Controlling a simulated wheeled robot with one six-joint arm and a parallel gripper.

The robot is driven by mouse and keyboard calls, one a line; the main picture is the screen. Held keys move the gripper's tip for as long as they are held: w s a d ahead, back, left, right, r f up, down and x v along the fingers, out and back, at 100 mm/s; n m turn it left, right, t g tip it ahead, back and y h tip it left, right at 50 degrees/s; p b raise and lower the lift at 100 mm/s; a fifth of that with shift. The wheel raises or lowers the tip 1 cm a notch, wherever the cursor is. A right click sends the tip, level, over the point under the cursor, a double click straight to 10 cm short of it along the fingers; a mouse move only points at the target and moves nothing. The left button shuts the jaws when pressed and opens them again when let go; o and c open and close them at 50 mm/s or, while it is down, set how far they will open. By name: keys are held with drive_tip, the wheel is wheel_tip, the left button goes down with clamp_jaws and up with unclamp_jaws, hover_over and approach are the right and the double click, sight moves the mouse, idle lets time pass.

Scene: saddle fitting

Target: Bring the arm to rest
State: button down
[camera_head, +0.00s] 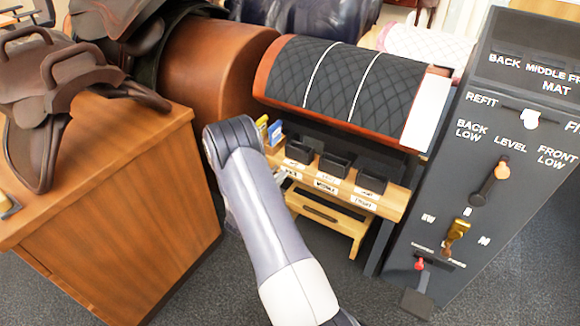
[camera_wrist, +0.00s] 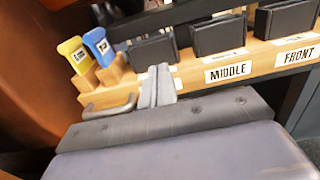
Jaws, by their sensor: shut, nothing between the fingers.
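My arm (camera_head: 262,215) reaches up from the bottom of the head view, bent at a dark joint in front of the wooden rack. My gripper (camera_wrist: 158,72) shows in the wrist view as two pale grey fingers, shut together with nothing between them. The fingers point at the rack's front edge, below the black bins. I cannot tell whether they touch the wood. In the head view the gripper is mostly hidden behind my arm.
The rack (camera_head: 395,200) holds black bins and yellow (camera_wrist: 73,55) and blue (camera_wrist: 98,45) tags. A quilted mat (camera_head: 345,80) covers a barrel above it. A control panel (camera_head: 490,150) stands right, a wooden cabinet with a saddle (camera_head: 75,80) left. Carpet shows between cabinet and panel.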

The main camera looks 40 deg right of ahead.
drive_tip(key=shift+v, duration=1.1)
